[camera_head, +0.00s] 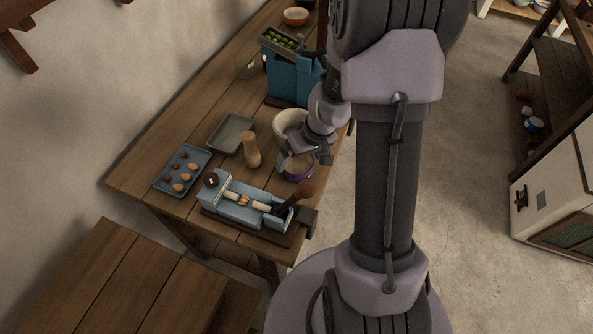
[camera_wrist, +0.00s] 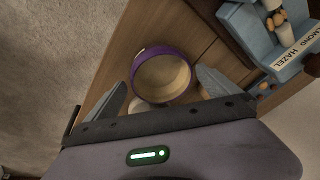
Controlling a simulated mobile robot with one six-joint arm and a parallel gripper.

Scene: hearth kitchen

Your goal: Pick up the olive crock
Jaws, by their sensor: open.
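A round crock with a purple outer wall and a pale tan inside (camera_head: 299,177) stands near the table's right edge. In the wrist view the crock (camera_wrist: 135,74) lies ahead of and between the two spread fingers. I see no olive-coloured crock; whether this round one is the olive crock I cannot tell. My gripper (camera_head: 304,159) is open and empty, just above the crock; in the wrist view its fingers (camera_wrist: 160,80) flank the near side of the crock. The arm hides part of the crock's far side in the head view.
A cream bowl (camera_head: 288,117) stands close behind the crock. A blue press-like device (camera_head: 240,209) lies in front, with a wooden bottle-shaped piece (camera_head: 251,151) to the left. A grey tray (camera_head: 231,133) and a blue nut tray (camera_head: 161,181) lie further left.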

